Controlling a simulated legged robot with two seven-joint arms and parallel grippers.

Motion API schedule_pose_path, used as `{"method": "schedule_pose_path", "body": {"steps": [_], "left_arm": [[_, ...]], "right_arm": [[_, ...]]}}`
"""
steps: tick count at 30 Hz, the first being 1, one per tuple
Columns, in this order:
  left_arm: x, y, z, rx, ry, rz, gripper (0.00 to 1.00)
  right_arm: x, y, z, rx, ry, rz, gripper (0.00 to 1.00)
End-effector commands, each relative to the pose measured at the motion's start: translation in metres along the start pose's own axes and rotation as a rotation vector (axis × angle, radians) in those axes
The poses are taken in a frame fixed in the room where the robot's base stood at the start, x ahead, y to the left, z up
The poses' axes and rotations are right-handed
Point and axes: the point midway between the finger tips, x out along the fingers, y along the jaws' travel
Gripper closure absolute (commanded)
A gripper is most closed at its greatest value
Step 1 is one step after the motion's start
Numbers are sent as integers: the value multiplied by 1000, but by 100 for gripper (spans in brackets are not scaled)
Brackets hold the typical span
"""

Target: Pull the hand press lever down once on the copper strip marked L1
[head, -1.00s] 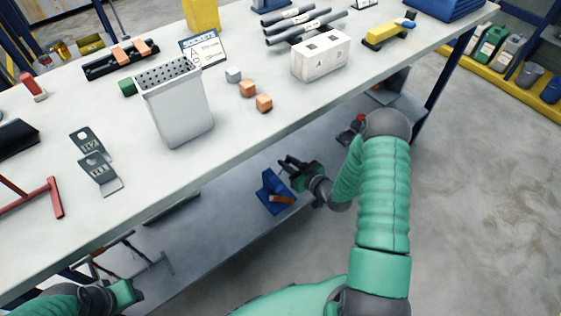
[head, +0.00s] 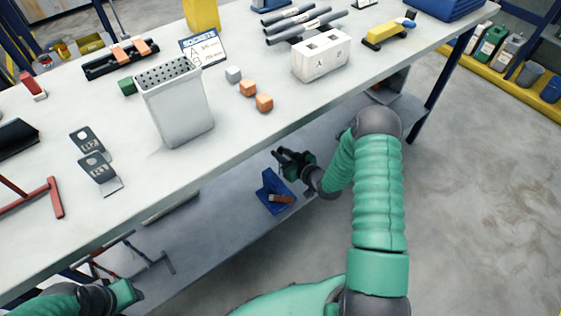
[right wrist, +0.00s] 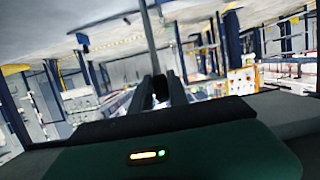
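A blue fixture (head: 268,188) stands low beside the table's front edge, with a copper-brown piece (head: 282,199) at its foot. I cannot tell for sure whether it is the hand press, and no L1 mark is readable.
The grey table (head: 240,140) holds a perforated bin (head: 182,110), copper cubes (head: 264,102), a white box (head: 320,58), labelled dark plates (head: 97,169) and a red frame (head: 50,198). Its front edge is close to my right gripper. Open floor (head: 470,200) lies at the right.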

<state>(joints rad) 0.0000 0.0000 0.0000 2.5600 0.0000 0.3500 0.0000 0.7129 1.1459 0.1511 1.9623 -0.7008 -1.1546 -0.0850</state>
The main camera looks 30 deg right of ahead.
Motion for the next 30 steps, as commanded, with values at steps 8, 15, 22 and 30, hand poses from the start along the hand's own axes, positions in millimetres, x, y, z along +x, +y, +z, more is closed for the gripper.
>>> {"method": "schedule_pose_path", "body": {"steps": [8,15,22,30], "left_arm": [[0,0,0,0,0,0,64],[0,0,0,0,0,0,64],[-14,0,-3,0,0,0,64],[-29,0,-7,0,0,0,64]], "right_arm": [[0,1,0,-1,0,1,45],[-1,0,0,0,-1,0,45],[-23,0,-2,0,-3,0,45],[-55,0,-2,2,-4,0,45]]}}
